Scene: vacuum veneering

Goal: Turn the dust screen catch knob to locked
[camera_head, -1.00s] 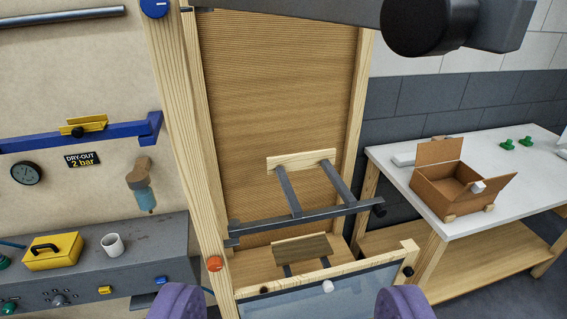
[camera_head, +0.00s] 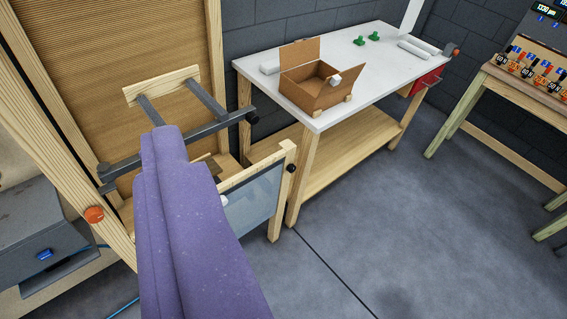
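The wooden frame with a ribbed brown panel (camera_head: 95,65) stands at the left. An orange-red knob (camera_head: 93,214) sits on the left post. A black knob (camera_head: 291,168) is at the right of the low panel, and a white knob (camera_head: 225,200) is partly hidden. I cannot tell which is the catch knob, or its setting.
A dark metal bar (camera_head: 180,143) with a black end knob (camera_head: 252,117) crosses the frame. A white-topped bench (camera_head: 350,75) with an open cardboard box (camera_head: 310,90) stands behind to the right. Another wooden bench (camera_head: 520,95) is at far right. The grey floor (camera_head: 390,220) between is clear.

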